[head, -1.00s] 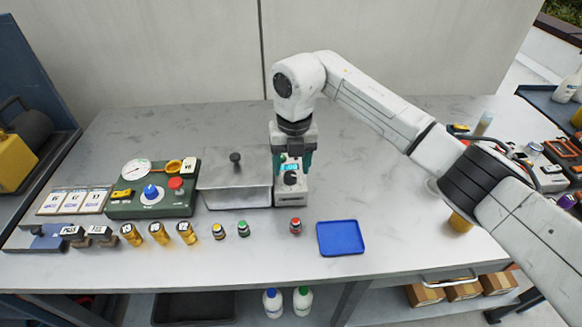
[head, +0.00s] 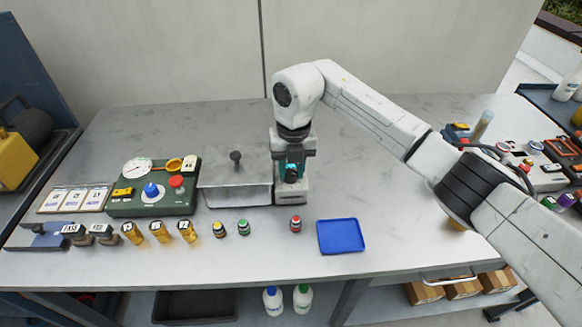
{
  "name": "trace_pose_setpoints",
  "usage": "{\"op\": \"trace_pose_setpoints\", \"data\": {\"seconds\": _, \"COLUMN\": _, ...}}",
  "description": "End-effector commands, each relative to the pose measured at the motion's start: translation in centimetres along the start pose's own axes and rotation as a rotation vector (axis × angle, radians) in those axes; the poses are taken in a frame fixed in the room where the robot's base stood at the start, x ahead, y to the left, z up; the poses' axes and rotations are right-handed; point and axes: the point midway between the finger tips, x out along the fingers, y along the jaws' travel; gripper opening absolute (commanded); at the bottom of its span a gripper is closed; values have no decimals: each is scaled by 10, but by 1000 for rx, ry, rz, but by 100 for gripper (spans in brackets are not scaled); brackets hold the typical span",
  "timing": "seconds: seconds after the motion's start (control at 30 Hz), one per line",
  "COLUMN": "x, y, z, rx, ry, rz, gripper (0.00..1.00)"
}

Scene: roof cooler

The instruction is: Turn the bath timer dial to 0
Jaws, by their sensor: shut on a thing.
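The bath timer, a small grey box (head: 291,197) with a dark dial (head: 291,174), stands on the bench at the right end of the lidded metal bath (head: 236,184). My gripper (head: 291,172) points down over the timer and is shut on its dial.
A green panel (head: 120,207) with a gauge and knobs stands left of the bath. Several small vials and stamps line the front, with a red-capped vial (head: 295,224) and a blue tray (head: 341,236) near the timer.

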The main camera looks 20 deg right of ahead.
Motion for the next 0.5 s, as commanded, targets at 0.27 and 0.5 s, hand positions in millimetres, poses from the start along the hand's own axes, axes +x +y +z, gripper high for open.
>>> {"op": "trace_pose_setpoints", "data": {"seconds": 0.27, "x": 0, "y": 0, "z": 0, "rx": -6, "ry": 0, "rz": 0, "gripper": 2}}
{"op": "trace_pose_setpoints", "data": {"seconds": 0.5, "x": 0, "y": 0, "z": 1, "rx": -77, "ry": 3, "rz": -1, "gripper": 2}}
